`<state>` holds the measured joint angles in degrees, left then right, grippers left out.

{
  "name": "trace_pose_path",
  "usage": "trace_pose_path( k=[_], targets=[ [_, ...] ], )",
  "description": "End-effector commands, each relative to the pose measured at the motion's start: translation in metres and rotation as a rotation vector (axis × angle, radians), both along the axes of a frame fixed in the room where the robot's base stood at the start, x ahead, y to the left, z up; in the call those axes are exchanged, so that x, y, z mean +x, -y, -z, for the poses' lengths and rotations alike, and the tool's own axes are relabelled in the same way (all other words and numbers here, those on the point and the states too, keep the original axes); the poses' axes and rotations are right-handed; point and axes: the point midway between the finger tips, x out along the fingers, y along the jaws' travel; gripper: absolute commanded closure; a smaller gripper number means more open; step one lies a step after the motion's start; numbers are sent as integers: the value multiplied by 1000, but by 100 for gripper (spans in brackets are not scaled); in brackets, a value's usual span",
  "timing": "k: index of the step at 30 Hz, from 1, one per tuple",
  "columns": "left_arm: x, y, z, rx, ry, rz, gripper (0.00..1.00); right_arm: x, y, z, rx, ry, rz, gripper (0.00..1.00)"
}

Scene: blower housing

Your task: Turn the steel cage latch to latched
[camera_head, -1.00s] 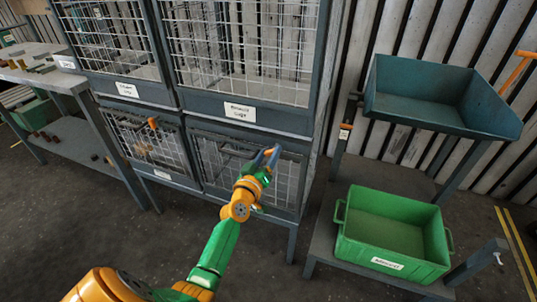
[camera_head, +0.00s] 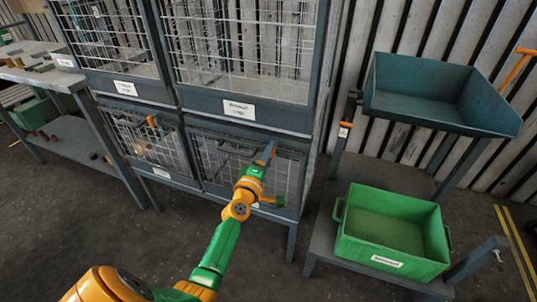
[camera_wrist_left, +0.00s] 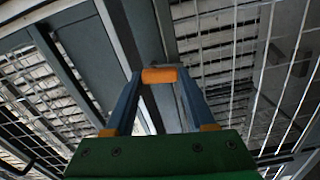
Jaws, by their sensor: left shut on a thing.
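The steel cage (camera_head: 232,160) is the lower right wire-mesh cage of the rack. Its latch has an orange grip (camera_wrist_left: 160,75), which shows between my fingertips in the left wrist view. My left gripper (camera_head: 268,153) is at the upper right part of the cage front. Its two blue fingers are shut on the orange latch grip, also seen with the gripper in the left wrist view (camera_wrist_left: 160,80). In the head view the fingers mostly hide the latch, and I cannot tell its exact angle. My right gripper is not in view.
The lower left cage has its own orange latch handle (camera_head: 152,121). Larger mesh cages with labels stand above. A green bin (camera_head: 390,225) and a blue-grey open tray (camera_head: 430,105) are at the right. A workbench (camera_head: 45,75) is at the left. The floor in front is clear.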

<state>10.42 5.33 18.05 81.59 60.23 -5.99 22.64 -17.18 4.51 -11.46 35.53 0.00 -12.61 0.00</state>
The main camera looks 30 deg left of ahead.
Motion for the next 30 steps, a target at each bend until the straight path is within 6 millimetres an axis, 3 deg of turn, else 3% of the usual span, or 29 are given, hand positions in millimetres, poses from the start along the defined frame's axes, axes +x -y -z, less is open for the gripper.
trace_pose_path(
  k=[12, 28, 29, 30],
  targets=[
    [0, 2, 2, -152, 34, 1, 100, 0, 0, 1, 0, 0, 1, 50],
    [0, 2, 2, -172, 39, 1, 100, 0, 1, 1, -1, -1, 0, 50],
    [0, 2, 2, -172, 39, 1, 37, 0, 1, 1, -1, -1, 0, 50],
    [0, 2, 2, -171, 39, 1, 26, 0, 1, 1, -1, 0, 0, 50]
  ],
)
